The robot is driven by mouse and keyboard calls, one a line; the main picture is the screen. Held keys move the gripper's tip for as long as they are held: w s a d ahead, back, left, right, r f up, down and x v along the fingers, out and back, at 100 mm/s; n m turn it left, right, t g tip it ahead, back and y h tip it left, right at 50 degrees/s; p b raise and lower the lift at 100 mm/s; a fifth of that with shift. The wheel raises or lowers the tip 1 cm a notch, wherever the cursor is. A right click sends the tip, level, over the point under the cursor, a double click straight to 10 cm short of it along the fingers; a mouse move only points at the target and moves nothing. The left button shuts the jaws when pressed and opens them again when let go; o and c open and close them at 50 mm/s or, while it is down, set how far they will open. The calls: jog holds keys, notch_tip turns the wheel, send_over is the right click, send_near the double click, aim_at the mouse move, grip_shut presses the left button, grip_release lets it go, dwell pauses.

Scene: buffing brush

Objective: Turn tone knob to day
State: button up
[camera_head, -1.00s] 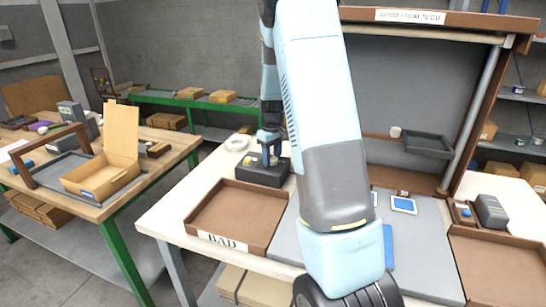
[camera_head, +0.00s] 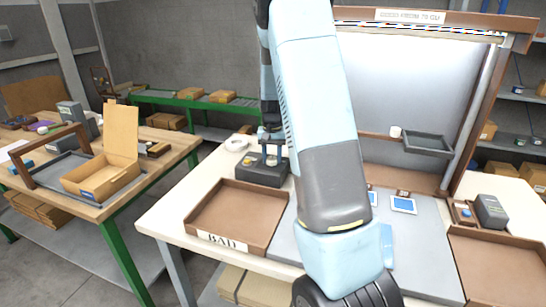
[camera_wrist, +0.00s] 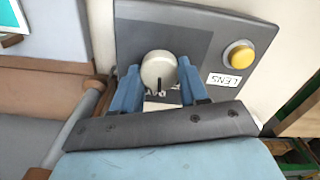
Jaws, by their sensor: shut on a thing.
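The tone knob (camera_wrist: 158,68), a round pale grey dial with a dark pointer line, sits on the face of a dark grey box in the wrist view. My gripper (camera_wrist: 159,78) has its two blue fingers on either side of the knob, shut on it. Marks below the knob are partly hidden by my gripper, and I cannot read the setting. In the head view the dark box (camera_head: 262,174) stands at the back left of the workbench, with my gripper (camera_head: 271,154) over it; the knob is not clear there.
A yellow button (camera_wrist: 238,55) and a "LENS" label (camera_wrist: 223,80) are beside the knob. A brown tray marked "BAD" (camera_head: 221,238) lies in front of the box. A lit upright panel (camera_head: 410,80) stands behind the bench, with a grey tray (camera_head: 428,143) before it.

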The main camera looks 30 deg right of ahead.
aim_at(272, 158)
jog(key=shift+m, duration=0.5)
jog(key=o, duration=1.1)
jog(key=shift+c, duration=0.2)
notch_tip(272, 158, up, 14)
jog(key=shift+f, duration=0.1)
dwell(0.3)
